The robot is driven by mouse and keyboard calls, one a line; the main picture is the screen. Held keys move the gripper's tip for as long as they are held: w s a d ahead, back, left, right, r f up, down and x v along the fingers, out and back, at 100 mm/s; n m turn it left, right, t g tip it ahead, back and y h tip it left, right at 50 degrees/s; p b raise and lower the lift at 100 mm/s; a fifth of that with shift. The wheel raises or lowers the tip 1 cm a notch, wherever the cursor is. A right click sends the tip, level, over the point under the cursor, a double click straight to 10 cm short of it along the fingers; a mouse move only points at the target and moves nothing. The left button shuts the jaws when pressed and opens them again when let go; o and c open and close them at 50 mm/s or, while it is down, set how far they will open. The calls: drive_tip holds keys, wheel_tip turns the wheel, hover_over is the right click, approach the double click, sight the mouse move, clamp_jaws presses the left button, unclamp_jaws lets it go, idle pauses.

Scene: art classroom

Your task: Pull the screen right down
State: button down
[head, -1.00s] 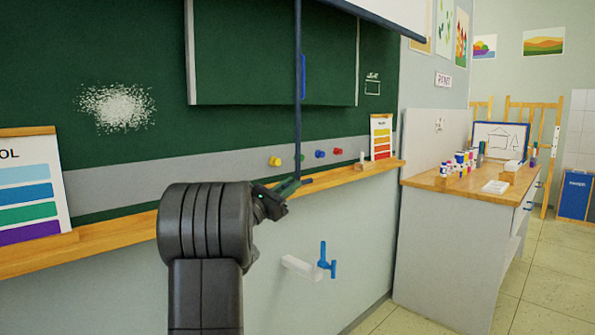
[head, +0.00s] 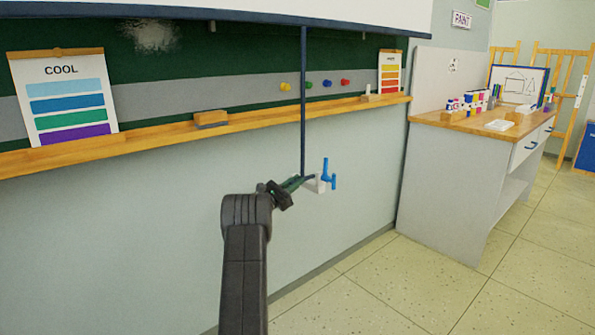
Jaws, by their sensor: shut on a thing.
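The white screen (head: 385,14) hangs across the top of the head view, with a dark blue bar (head: 180,14) along its lower edge. The bar is in front of the upper green chalkboard, above the wooden ledge. A thin dark blue pull rod (head: 303,100) hangs straight down from the bar. My gripper (head: 298,182) is shut on the lower end of the pull rod, below the ledge. Just right of it, a blue hook (head: 327,174) on a white wall bracket (head: 317,186) is partly hidden behind my gripper. I cannot tell whether they touch.
A wooden ledge (head: 165,131) crosses the wall, carrying an eraser (head: 211,119), a COOL colour card (head: 63,95) and a warm colour card (head: 389,72). Several magnets show above it. A cabinet (head: 450,175) with paints stands at right. The floor (head: 400,275) before it is clear.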

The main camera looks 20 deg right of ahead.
wheel_tip(320, 180, down, 5)
drive_tip(key=shift+f+b, duration=0.1)
drive_tip(key=shift+b, duration=0.5)
drive_tip(key=c, duration=1.4)
unclamp_jaws()
drive_tip(key=shift+f, duration=0.1)
drive_tip(key=p+v, duration=0.3)
drive_tip(key=v, duration=1)
drive_tip(key=shift+a, duration=0.35)
drive_tip(key=shift+s, duration=0.15)
